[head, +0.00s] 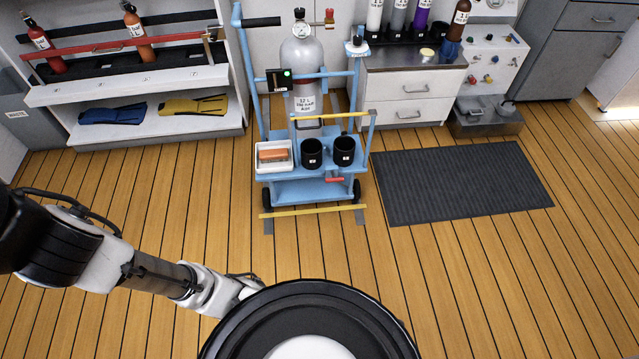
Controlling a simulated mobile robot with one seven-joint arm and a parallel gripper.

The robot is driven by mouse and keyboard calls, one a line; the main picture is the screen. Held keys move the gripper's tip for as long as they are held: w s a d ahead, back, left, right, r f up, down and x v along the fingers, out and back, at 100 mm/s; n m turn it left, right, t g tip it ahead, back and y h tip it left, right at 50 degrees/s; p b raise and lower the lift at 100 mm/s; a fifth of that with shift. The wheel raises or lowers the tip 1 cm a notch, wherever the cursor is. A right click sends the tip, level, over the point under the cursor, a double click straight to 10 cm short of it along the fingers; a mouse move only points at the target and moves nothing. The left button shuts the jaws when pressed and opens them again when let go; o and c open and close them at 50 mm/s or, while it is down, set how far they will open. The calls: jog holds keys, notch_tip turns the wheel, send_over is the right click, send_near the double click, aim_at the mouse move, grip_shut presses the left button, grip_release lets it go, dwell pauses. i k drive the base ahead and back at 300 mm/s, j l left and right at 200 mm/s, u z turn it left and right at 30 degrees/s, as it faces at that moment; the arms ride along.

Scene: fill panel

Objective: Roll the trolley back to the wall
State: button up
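The light blue trolley (310,190) stands upright on the wood floor, in front of the white wall panels (262,55). It carries an upright grey gas cylinder (302,60) with a gauge on top. Its front shelf holds a white tray (274,165) with an orange block and two black cups, one (312,153) beside the other (344,150). A red pedal or lever (334,180) shows low at the front, and a yellow bar crosses above the cups. My arm reaches in from the left, apart from the trolley. Its end is hidden behind my round black body part.
A yellow floor strip (313,211) with grey end pieces lies just before the trolley. A dark ribbed mat (460,182) lies to the right. A shelf rack (150,125) stands left, a drawer cabinet (405,98) right.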

aim_at(302, 82)
jog(key=i+l, duration=0.45)
jog(key=i+l+u, duration=0.15)
jog(key=i+l, duration=0.3)
jog(key=l, duration=0.2)
